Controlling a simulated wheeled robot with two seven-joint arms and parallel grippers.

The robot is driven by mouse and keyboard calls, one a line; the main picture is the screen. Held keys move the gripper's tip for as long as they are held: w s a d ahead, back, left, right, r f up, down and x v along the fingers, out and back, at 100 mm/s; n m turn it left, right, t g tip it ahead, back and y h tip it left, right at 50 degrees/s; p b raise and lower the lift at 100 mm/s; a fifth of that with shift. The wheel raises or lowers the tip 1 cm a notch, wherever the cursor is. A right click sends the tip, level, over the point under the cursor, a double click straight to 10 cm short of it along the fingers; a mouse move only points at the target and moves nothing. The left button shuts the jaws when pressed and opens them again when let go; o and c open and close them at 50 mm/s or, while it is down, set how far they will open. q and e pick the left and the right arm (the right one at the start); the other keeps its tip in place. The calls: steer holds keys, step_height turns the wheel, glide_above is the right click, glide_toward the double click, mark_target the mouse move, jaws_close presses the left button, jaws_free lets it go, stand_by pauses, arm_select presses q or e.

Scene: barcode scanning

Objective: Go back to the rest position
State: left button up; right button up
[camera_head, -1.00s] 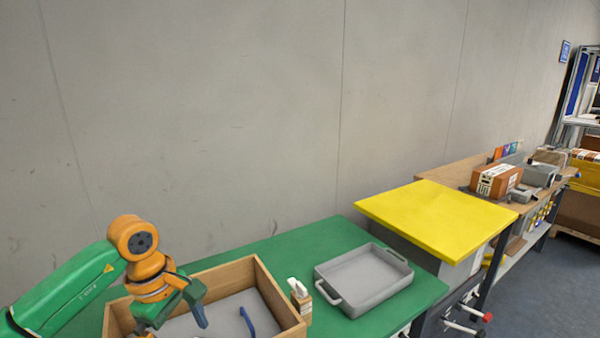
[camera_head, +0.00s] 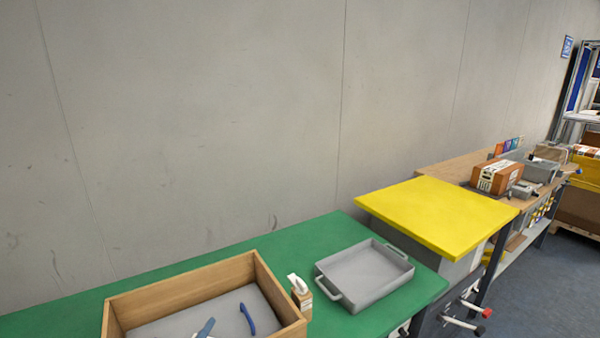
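Neither of my grippers shows in the head view now, and no part of either arm is in the picture. The wooden box (camera_head: 190,293) stands at the front of the green table (camera_head: 322,232). Inside it lie a dark blue curved item (camera_head: 247,319) and a lighter blue item (camera_head: 206,328), partly cut off by the lower picture edge.
A small white and brown item (camera_head: 300,291) stands beside the box's right wall. A grey tray (camera_head: 364,272) sits to its right and looks empty. A yellow-topped stand (camera_head: 436,215) and a wooden bench with boxes (camera_head: 496,177) lie further right. A grey wall is behind.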

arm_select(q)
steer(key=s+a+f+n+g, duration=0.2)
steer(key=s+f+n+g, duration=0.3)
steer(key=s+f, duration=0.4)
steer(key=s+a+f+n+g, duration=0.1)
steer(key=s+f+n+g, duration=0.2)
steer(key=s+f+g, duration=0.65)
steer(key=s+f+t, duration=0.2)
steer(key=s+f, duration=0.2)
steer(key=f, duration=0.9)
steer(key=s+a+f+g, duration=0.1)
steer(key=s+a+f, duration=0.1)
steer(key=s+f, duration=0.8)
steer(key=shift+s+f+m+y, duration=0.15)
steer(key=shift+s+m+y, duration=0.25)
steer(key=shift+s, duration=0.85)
